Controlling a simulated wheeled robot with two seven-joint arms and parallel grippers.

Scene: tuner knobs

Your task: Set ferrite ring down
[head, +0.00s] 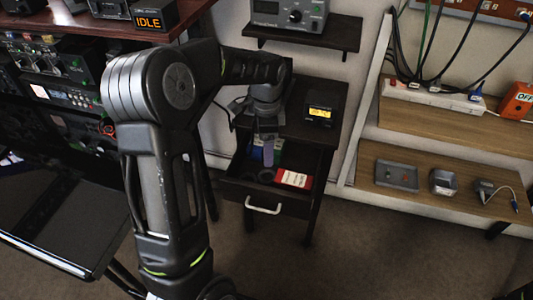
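My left arm enters from the lower left, and its gripper (266,158) points down into an open dark drawer (262,207). The fingertips are small and dark, and I cannot tell whether they are open or shut. A dark round shape that may be the ferrite ring (265,177) shows just below the fingertips, low in the drawer. I cannot tell whether it touches the fingers or rests on the drawer floor. My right gripper is not in view.
A red and white packet (293,179) lies in the drawer, right of the gripper. A small device with a yellow display (319,113) stands on the cabinet top. Wooden shelves (450,185) with small items are at right. Floor in front of the drawer is clear.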

